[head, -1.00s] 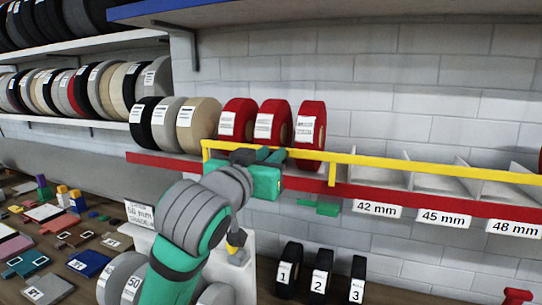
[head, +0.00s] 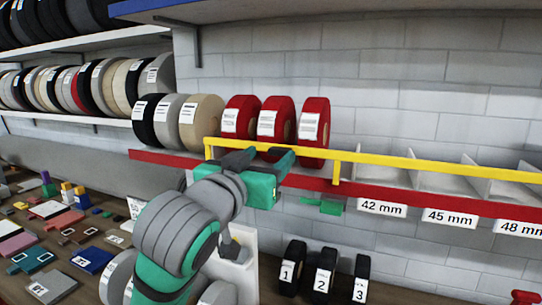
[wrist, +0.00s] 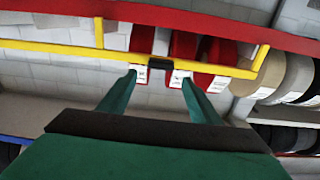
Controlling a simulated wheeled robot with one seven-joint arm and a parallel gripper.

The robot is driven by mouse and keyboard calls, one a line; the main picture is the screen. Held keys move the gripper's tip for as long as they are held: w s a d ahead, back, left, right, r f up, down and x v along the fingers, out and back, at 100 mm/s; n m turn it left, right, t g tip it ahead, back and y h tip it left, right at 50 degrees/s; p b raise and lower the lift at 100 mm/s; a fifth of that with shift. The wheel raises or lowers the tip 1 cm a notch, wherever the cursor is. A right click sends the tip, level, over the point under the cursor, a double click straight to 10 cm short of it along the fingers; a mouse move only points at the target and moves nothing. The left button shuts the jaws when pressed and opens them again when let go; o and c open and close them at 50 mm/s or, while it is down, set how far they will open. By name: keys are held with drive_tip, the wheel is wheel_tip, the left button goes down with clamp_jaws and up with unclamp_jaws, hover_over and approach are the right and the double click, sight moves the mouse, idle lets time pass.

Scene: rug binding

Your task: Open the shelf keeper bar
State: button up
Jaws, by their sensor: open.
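The keeper bar (head: 420,163) is a long yellow bar across the front of the shelf, with short yellow uprights. It stands in front of three red rolls (head: 310,125) and the empty compartments to their right. My gripper (head: 265,157) is at the bar's left part, in front of the red rolls. In the wrist view, my gripper (wrist: 160,77) is open, its fingers apart on either side of a short dark piece (wrist: 160,63) on the yellow bar (wrist: 70,48). I cannot tell whether the fingers touch the bar. The dark piece is hidden in the head view.
A red shelf edge (head: 400,199) runs below the bar, with size labels (head: 382,208) and a green piece (head: 322,206) under it. Black, grey and tan rolls (head: 200,120) stand to the left. Numbered black rolls (head: 325,270) stand below. The lower-left bench is cluttered.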

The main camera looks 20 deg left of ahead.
drive_tip(key=s, duration=0.8)
drive_tip(key=shift+s+a, duration=0.15)
drive_tip(key=shift+s, duration=0.2)
idle(0.4)
drive_tip(key=shift+s, duration=0.1)
idle(0.5)
